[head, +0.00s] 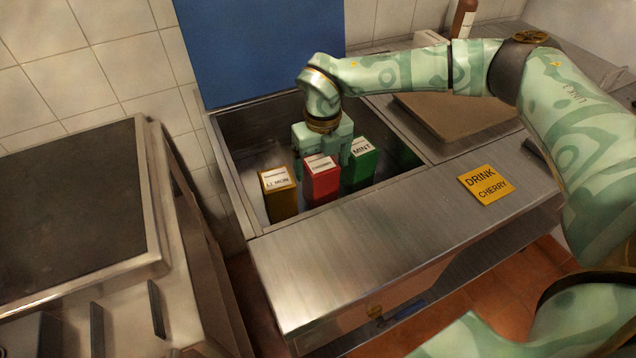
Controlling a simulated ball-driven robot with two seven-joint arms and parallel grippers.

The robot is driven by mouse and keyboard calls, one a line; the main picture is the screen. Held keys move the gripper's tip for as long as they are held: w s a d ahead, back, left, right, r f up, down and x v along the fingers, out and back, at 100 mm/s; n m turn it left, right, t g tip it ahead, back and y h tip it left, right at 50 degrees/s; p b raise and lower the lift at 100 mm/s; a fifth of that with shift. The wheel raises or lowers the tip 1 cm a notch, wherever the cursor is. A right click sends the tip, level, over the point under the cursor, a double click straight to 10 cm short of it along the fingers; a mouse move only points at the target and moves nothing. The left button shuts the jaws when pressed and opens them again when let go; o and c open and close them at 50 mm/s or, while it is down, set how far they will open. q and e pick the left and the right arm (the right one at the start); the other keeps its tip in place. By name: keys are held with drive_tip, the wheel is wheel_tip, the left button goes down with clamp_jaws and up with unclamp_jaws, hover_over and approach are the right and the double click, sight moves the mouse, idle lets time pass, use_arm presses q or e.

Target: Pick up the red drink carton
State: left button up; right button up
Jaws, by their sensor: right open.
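The red drink carton (321,183) stands upright in the sunken metal bin (232,178), between a yellow carton marked LEMON (281,200) and a green carton marked MINT (362,167). Its white label is too small to read surely. My right gripper (323,160) points down just behind and over the red carton, with its fingers apart. One finger shows to the left of the carton's top and the other to its right, near the green carton. Whether the fingers touch any carton cannot be told. My left gripper is not in view.
A yellow card reading DRINK CHERRY (486,185) lies on the steel counter (340,265). A blue panel (262,50) stands behind the bin. A brown board (460,112) lies to the right, and a dark grill plate (70,200) to the left. A brown bottle (464,18) stands behind.

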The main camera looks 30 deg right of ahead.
drive_tip(key=f+b, duration=0.1)
drive_tip(key=f, duration=0.2)
drive_tip(key=f+b, duration=0.1)
drive_tip(key=f, duration=0.1)
drive_tip(key=shift+w+a+f+b, duration=0.15)
drive_tip(key=shift+w+f+b, duration=0.1)
drive_tip(key=shift+f+b, duration=0.05)
drive_tip(key=shift+r, duration=0.1)
drive_tip(key=shift+s, duration=0.1)
drive_tip(key=shift+c, duration=0.3)
drive_tip(key=shift+r, duration=0.1)
drive_tip(key=c, duration=1.2)
